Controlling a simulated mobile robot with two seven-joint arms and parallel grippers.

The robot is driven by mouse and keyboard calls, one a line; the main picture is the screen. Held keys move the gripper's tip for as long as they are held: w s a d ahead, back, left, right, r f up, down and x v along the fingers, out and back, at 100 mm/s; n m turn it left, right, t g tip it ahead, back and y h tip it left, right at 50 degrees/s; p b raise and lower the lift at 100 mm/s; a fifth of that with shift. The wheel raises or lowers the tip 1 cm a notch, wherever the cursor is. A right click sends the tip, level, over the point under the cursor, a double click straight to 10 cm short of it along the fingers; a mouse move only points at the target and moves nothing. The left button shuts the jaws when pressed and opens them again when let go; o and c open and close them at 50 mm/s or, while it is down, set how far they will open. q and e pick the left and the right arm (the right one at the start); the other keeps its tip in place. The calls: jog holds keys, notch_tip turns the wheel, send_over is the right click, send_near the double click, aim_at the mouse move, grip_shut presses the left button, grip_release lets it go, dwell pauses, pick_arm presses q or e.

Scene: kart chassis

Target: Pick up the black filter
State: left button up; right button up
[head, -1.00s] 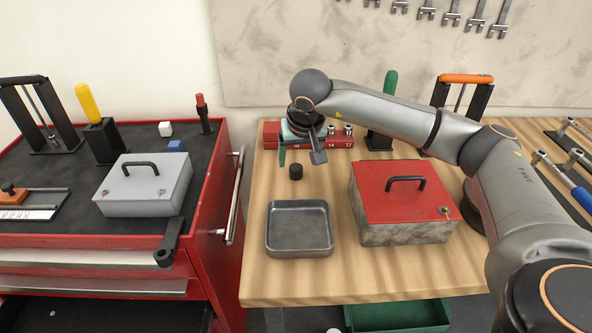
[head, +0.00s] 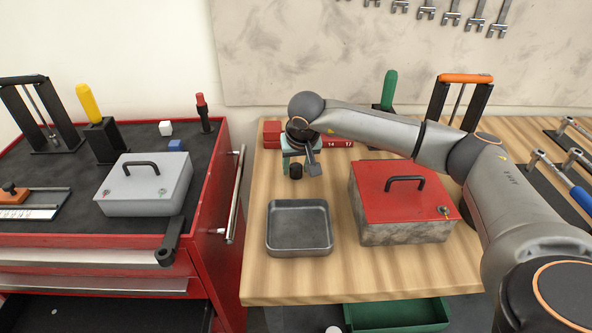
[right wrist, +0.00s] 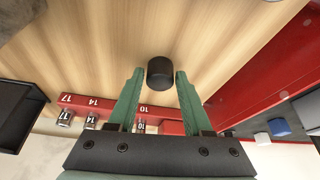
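The black filter (head: 296,171) is a small dark cylinder standing on the wooden workbench (head: 285,280), behind the grey metal tray. My right gripper (head: 297,166) hangs over it with its fingers pointing down. In the right wrist view the black filter (right wrist: 160,72) sits at the tips of the two green fingers of the right gripper (right wrist: 156,75). The fingers are open, one to each side, with a gap showing on both sides. They do not appear to touch it. My left gripper does not show in either view.
An open grey tray (head: 328,246) stands in front of the filter, and a red-lidded box (head: 405,222) to its right. A red socket rack (head: 335,143) lies just behind my gripper. A red tool cabinet (head: 222,205) stands left of the workbench.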

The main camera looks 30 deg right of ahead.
grip_shut()
jog(key=shift+r, duration=0.15)
